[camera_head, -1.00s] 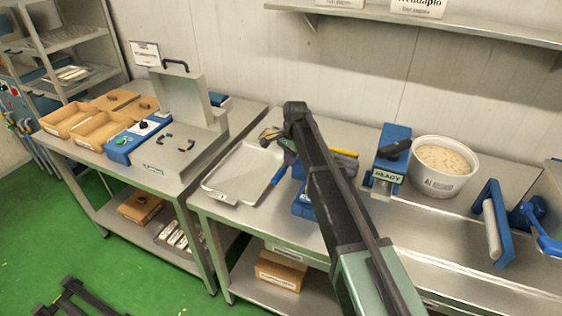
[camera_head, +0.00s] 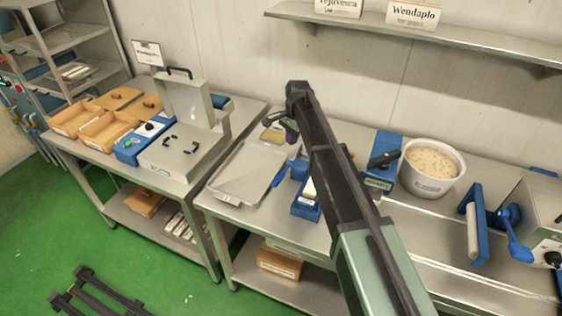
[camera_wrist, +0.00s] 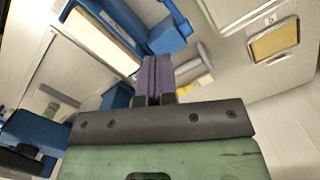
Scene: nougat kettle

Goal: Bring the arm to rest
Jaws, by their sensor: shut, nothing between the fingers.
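My arm reaches up from the lower right of the head view. Its end and my gripper (camera_head: 290,131) are above the table, in front of the back wall and near the far end of a metal tray (camera_head: 240,180). In the wrist view, the purple fingers of my gripper (camera_wrist: 158,72) are together, with nothing seen between them. They point toward blue fixtures (camera_wrist: 167,37) on the table below. I cannot tell the exact height of the fingers above the table.
A white tub (camera_head: 432,187) of pale mix stands right of my arm, next to a blue stand (camera_head: 386,146). Blue-handled equipment (camera_head: 512,235) is farther right. A wall shelf (camera_head: 430,35) hangs above.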

